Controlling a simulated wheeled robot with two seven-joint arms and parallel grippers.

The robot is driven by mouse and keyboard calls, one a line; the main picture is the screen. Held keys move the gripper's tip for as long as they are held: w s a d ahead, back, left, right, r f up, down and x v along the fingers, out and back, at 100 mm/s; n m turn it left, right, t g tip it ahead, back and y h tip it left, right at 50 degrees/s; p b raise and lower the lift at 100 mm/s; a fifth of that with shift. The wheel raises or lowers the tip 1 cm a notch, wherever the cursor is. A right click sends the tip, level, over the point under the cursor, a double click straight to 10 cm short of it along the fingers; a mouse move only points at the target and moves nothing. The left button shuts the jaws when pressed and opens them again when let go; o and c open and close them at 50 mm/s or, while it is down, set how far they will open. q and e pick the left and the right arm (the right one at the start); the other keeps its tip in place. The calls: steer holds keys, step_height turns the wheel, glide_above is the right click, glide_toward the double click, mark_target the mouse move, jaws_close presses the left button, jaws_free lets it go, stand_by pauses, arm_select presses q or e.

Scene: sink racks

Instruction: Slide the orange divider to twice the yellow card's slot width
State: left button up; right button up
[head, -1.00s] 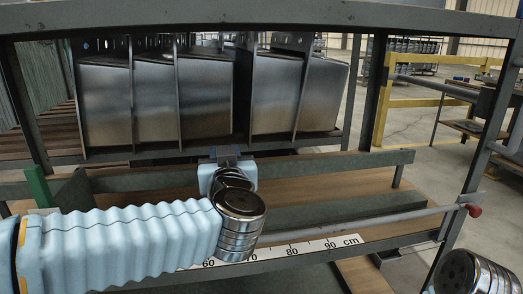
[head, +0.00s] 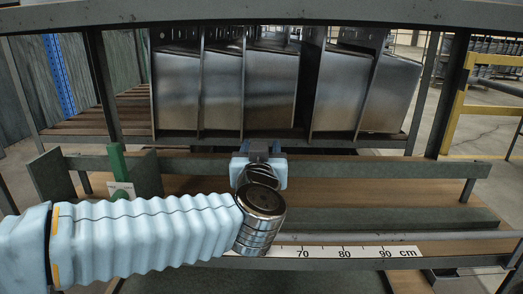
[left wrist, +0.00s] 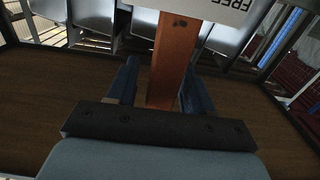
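The orange divider (left wrist: 173,55) stands in the left wrist view between the two blue fingers of my left gripper (left wrist: 160,70). The fingers are apart. A gap shows on the divider's left side; on the right, the finger is close to it and contact is unclear. In the head view my left gripper (head: 261,148) is over the shelf and hides the divider. A ruler strip (head: 345,252) on the front edge shows 70, 80 and 90 cm. No yellow card is visible. My right gripper is out of view.
A green post (head: 117,161) with a pale card (head: 121,190) stands left beside a dark green panel (head: 140,175). Several metal bins (head: 270,90) line the back. A white "FREE" card (left wrist: 228,12) is by the divider. The shelf right of my gripper looks clear.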

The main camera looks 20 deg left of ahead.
arm_select(q)
steer(key=v, duration=1.4)
steer(key=shift+w, duration=0.1)
